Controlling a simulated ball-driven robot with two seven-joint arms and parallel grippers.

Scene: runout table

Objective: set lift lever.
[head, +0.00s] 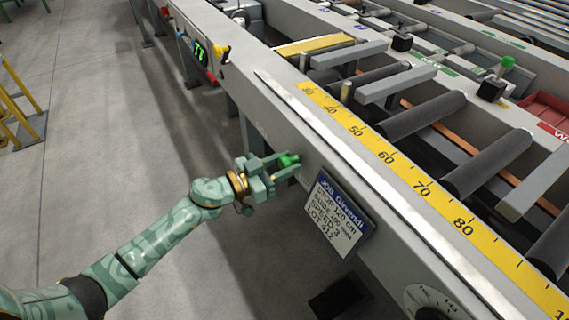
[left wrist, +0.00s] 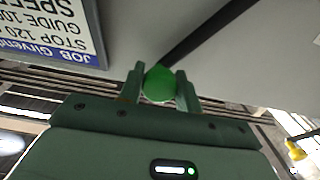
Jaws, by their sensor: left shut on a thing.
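The lift lever has a round green knob (head: 289,160) on the side face of the runout table's grey beam (head: 262,106), left of the job card. In the left wrist view the knob (left wrist: 159,84) sits between the two fingers, and its dark shaft (left wrist: 205,35) runs up and to the right. My left gripper (head: 285,168) is shut on the knob, and its fingers hide part of it. The lever's pivot is not clear to see. My right gripper is in neither view.
A job card (head: 336,215) hangs right of the lever, close to my gripper. A dial (head: 435,302) is at lower right. A green display (head: 199,52) and a yellow knob (head: 222,52) sit farther along the beam.

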